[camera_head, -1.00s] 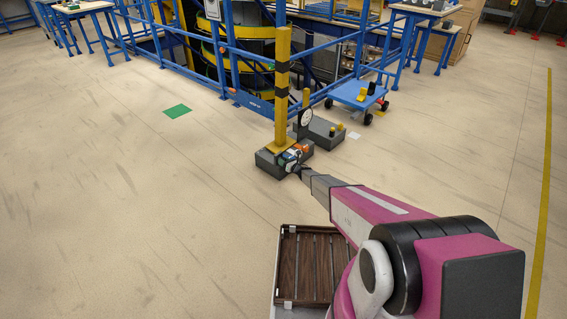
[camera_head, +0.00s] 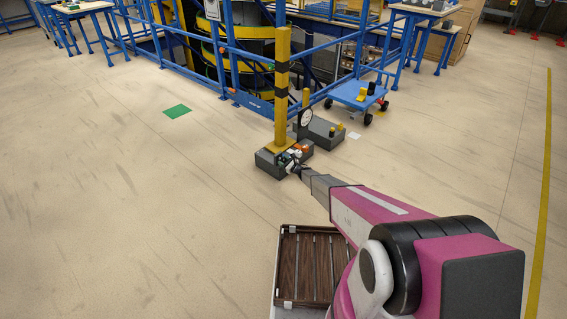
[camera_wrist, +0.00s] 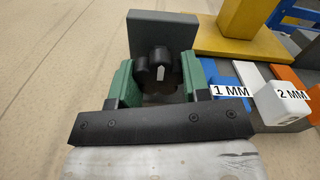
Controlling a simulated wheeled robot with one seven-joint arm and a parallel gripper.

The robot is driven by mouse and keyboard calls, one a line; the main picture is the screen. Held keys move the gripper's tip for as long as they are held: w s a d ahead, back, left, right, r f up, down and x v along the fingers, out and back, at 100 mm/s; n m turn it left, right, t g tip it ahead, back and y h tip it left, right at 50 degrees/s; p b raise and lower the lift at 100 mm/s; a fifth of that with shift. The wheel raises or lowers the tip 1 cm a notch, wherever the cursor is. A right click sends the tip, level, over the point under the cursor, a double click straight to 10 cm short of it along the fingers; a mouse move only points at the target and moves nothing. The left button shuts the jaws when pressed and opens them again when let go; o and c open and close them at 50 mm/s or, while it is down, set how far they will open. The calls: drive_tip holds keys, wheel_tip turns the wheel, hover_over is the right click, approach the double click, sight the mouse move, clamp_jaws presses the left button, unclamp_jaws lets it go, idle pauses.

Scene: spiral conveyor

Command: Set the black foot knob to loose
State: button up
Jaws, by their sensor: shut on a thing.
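The black foot knob (camera_wrist: 160,64) is in the middle of the wrist view, in front of an upright dark grey plate (camera_wrist: 163,30). It has rounded lobes and a white pointer mark that points roughly up in the picture. My gripper (camera_wrist: 158,78) has green fingers, one on each side of the knob, and is shut on it. In the head view my gripper (camera_head: 294,168) is at the dark grey foot block of a yellow post (camera_head: 282,95), where the knob is too small to make out. No setting label for the knob is readable.
The yellow post base (camera_wrist: 235,45) is close behind. A blue cart (camera_head: 357,95) stands farther back. Open floor lies left.

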idle(0.3)
drive_tip(key=o, duration=0.9)
drive_tip(key=shift+o, duration=0.2)
drive_tip(key=shift+d, duration=0.1)
drive_tip(key=v, duration=1)
drive_tip(key=shift+s+d, duration=0.25)
drive_tip(key=shift+s, duration=0.05)
